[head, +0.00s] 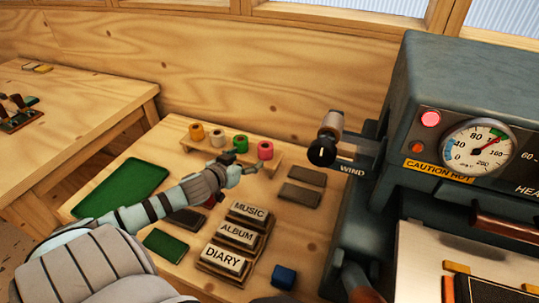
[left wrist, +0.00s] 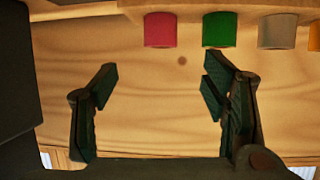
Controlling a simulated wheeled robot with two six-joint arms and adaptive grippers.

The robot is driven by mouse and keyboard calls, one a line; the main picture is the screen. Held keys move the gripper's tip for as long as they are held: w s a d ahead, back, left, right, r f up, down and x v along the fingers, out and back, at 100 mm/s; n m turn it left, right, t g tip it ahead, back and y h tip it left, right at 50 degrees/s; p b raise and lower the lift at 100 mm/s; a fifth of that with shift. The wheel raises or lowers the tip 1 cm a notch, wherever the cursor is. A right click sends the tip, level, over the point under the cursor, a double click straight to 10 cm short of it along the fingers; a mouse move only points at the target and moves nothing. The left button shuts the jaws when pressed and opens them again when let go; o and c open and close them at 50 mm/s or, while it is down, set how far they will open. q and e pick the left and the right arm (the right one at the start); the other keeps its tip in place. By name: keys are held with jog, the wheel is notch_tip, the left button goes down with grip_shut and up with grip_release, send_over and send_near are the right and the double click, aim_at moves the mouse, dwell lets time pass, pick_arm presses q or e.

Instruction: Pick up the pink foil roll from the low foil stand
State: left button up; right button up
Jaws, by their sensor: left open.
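The pink foil roll (head: 265,150) stands upright at the right end of the low wooden foil stand (head: 193,148). In the left wrist view the pink roll (left wrist: 160,30) is at the top, between the lines of the two fingers and beyond their tips. My left gripper (head: 247,172) is in front of the stand, just short of the pink roll. In the left wrist view its fingers (left wrist: 160,88) are spread, with nothing between them. My right gripper is not in view.
Label blocks (head: 237,236) and a blue cube (head: 284,277) lie in front. A dark machine (head: 450,110) fills the right side.

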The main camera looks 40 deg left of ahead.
aim_at(262, 150)
pick_arm(q)
jog(key=b+x, duration=0.7)
jog(key=x, duration=0.7)
jog(key=shift+f+b, duration=0.25)
jog(key=shift+b, duration=0.05)
jog(key=shift+w+r, duration=0.1)
jog(key=shift+w, duration=0.05)
jog(key=shift+r, duration=0.1)
jog(key=c, duration=1.4)
